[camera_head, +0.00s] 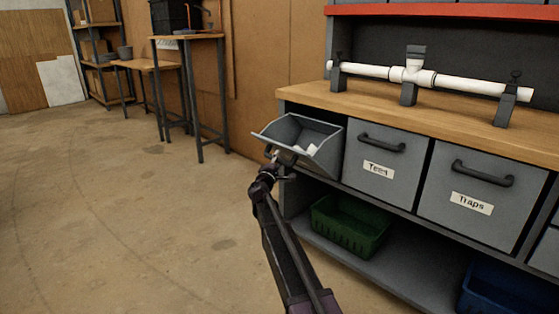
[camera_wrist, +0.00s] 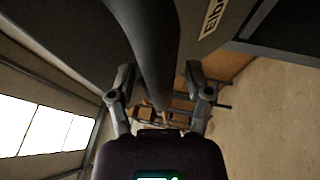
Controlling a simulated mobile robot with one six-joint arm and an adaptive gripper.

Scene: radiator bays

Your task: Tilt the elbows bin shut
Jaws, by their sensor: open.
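The elbows bin (camera_head: 312,139) is a grey tilt-out bin at the left end of the bench, tipped open toward the left, with white pieces inside. In the wrist view its front (camera_wrist: 190,20) shows part of a label reading "Elb", and its dark bar handle (camera_wrist: 150,50) runs between my fingers. My gripper (camera_head: 273,160) is at the bin's front in the head view. In the wrist view my gripper (camera_wrist: 160,90) has its two fingers apart, one on each side of the handle. Whether either finger touches the handle cannot be told.
The tees bin (camera_head: 372,171) and the traps bin (camera_head: 468,208) are shut to the right. A green crate (camera_head: 347,228) sits on the lower shelf and a blue crate (camera_head: 503,291) lies further right. White pipework (camera_head: 440,80) is clamped on the bench top. The floor at left is clear.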

